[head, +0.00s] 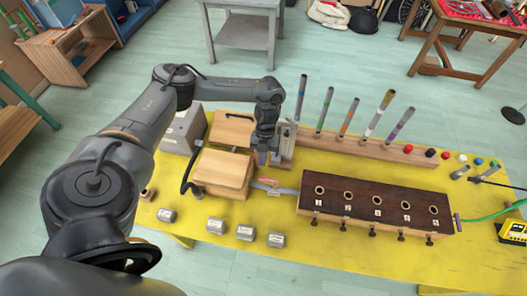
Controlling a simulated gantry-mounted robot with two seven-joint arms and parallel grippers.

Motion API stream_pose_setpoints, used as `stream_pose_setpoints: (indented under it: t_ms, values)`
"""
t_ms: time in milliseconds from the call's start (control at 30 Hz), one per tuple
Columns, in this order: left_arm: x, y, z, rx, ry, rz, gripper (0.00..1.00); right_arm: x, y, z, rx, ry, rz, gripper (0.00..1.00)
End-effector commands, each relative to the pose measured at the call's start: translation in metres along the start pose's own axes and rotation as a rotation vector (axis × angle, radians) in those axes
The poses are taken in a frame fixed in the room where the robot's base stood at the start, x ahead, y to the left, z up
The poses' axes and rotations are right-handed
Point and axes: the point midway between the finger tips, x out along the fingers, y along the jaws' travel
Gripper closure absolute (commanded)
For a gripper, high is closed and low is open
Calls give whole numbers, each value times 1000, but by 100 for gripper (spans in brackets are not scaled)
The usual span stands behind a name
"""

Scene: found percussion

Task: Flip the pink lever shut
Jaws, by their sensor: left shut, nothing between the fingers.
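The pink lever (264,181) is a small pink piece near the right edge of a light wooden box on the yellow table. It sits by a grey metal strip. My left gripper (262,158) points down just above and beside the lever, at the box's right side. The gripper is shut and empty. A small gap seems to separate its tips from the lever, but I cannot tell for sure whether they touch. The lever's exact tilt is too small to read. My right gripper is not in view.
A light wooden box (223,172) stands left of the gripper. A dark board with round holes (376,198) lies to the right. Behind it, several upright tubes stand in a wooden rail (375,149). Several grey metal blocks (245,233) line the front of the yellow table (330,250).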

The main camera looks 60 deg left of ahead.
Motion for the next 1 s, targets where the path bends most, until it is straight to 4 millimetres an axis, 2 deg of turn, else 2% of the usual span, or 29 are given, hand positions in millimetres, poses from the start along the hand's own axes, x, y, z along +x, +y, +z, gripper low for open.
stream_pose_setpoints:
  t_ms: [200, 400, 1000]
  values:
    - [29, 0, -1, 0, 1, 2, 100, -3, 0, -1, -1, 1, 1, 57]
    - [42, 0, 0, 0, 1, 1, 100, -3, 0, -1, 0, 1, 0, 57]
    - [43, 0, -2, -21, 0, -9, 100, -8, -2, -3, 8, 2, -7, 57]
